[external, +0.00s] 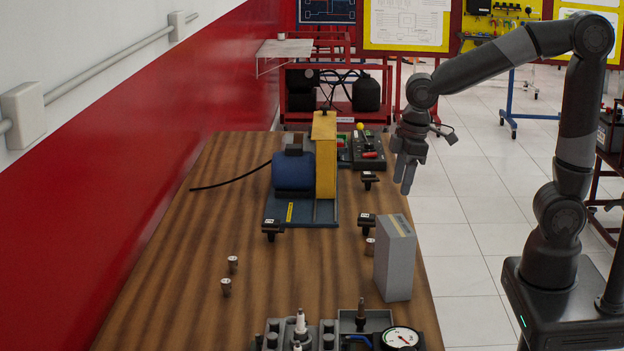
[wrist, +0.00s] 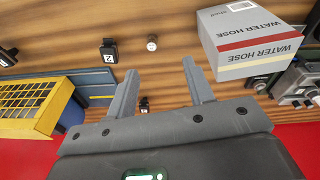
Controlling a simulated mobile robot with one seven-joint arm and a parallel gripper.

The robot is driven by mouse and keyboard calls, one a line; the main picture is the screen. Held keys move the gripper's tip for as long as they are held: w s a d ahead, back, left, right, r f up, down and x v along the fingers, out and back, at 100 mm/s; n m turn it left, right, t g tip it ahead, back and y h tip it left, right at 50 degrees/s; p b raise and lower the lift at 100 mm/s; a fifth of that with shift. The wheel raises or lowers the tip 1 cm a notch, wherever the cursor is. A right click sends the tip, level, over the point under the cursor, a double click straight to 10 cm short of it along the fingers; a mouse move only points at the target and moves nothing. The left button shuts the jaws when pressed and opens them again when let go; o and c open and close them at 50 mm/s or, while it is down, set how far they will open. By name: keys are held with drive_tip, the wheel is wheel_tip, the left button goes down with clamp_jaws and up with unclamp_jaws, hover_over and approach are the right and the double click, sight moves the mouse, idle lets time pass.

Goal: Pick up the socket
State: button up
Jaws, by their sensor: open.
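Several small metal cylinders that look like sockets stand on the wooden table. One socket (external: 370,246) is just left of the box, and two more, a socket (external: 232,264) and a socket (external: 226,287), stand near the left middle. In the wrist view one socket (wrist: 152,42) shows beyond my fingertips, between a black labelled piece and the box. My gripper (external: 405,184) is open and empty, high above the table's right edge. Its two spread fingers also show in the wrist view (wrist: 160,68).
A grey box (external: 393,262), labelled water hose in the wrist view (wrist: 255,42), stands close to the socket. Black labelled pieces (external: 366,222) are nearby. A yellow and blue machine (external: 326,165) stands behind; engine parts and a gauge (external: 401,338) are in front. The table's left side is clear.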

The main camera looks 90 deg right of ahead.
drive_tip(key=n+g, duration=0.1)
drive_tip(key=g, duration=0.1)
hover_over(372, 240)
wheel_tip(372, 240, down, 7)
drive_tip(key=f, duration=0.5)
drive_tip(key=shift+s+d+f, duration=0.1)
drive_tip(key=shift+d+f, duration=0.1)
drive_tip(key=shift+f, duration=0.05)
drive_tip(key=shift+a+f, duration=0.15)
drive_tip(key=shift+f, duration=1.2)
drive_tip(key=shift+a+f, duration=0.1)
drive_tip(key=shift+f, duration=1.25)
drive_tip(key=shift+c, duration=0.3)
clamp_jaws()
drive_tip(key=shift+r, duration=0.1)
